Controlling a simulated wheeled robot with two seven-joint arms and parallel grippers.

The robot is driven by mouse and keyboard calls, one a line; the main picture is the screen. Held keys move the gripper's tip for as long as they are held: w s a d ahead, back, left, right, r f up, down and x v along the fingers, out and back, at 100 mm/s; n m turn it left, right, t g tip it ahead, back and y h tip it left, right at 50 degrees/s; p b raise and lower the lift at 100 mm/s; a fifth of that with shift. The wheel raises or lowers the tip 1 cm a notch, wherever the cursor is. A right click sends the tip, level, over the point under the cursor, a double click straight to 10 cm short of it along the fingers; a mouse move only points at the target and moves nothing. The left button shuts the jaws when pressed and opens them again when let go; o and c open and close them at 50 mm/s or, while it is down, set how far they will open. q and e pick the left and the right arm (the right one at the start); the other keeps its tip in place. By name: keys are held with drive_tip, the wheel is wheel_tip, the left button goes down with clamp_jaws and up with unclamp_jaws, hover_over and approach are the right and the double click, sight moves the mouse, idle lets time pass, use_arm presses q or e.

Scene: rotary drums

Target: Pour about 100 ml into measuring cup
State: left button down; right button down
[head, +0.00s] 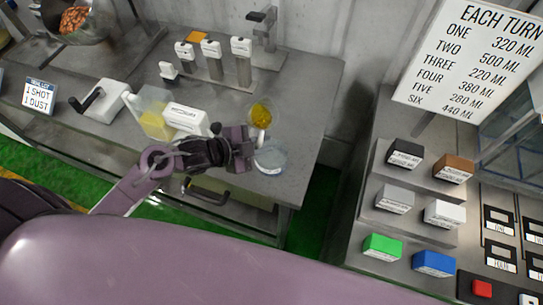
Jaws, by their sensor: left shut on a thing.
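My left gripper (243,149) reaches over the left bench, shut. A small clear cup with yellow contents (261,114) is just beyond its fingers and appears to be what it holds; the contact is partly hidden. A clear round cup (271,157), looking empty, is right beside the fingertips near the bench's front right corner. Whether the two cups touch is not clear. A clear jug with yellow contents (152,122) stands left of the gripper, by a white labelled block (186,118). My right gripper is not in view.
On the bench (310,90), labelled posts (242,62) and a metal tap (264,28) stand behind. A white block with a dark handle (100,101) and a small sign (38,95) are left. A volume board (475,50) and coloured blocks (433,262) are right.

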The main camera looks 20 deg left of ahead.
sight(257, 125)
use_arm(q)
drive_tip(key=shift+w+a+f+m+t+y+b, duration=0.5)
drive_tip(key=shift+m+b, duration=0.3)
drive_tip(key=shift+b, duration=1.55)
drive_tip(key=shift+s+r+b, duration=0.1)
drive_tip(key=shift+r+b, duration=0.15)
drive_tip(key=shift+b, duration=0.05)
drive_tip(key=shift+m+t, duration=0.3)
drive_tip(key=m+b, duration=0.1)
drive_tip(key=b, duration=0.3)
drive_tip(key=shift+w+a+r+t+y, duration=0.25)
drive_tip(key=shift+w+a+t+y, duration=0.05)
drive_tip(key=shift+w+t+y, duration=0.1)
drive_tip(key=shift+w+a, duration=0.1)
drive_tip(key=shift+a, duration=0.05)
drive_tip(key=shift+w+a+f+b, duration=0.1)
drive_tip(key=shift+w+a+b, duration=0.1)
drive_tip(key=shift+b, duration=0.25)
